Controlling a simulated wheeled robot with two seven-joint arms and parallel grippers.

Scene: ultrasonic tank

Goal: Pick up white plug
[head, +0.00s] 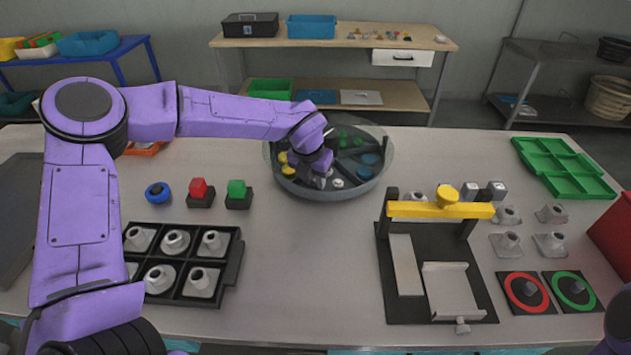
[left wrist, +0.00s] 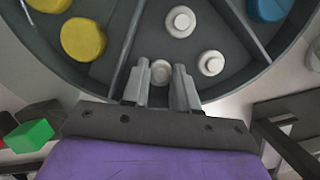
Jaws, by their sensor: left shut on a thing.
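The white plugs lie in one compartment of a round, divided grey tray (head: 350,192). My left gripper (head: 319,181) reaches down into the near part of this tray. In the left wrist view my left gripper (left wrist: 160,82) is shut on a white plug (left wrist: 161,71), which sits between its two fingers near the tray wall. Two more white plugs show in the same compartment, one at the top (left wrist: 181,21) and one to the right (left wrist: 211,63). The gripper partly hides the plugs in the head view, where one white plug (head: 337,183) shows beside it.
Other compartments hold yellow pieces (left wrist: 83,39), blue pieces (left wrist: 269,8) and green pieces. A yellow-topped fixture (head: 440,209) stands to the right. The table between is clear.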

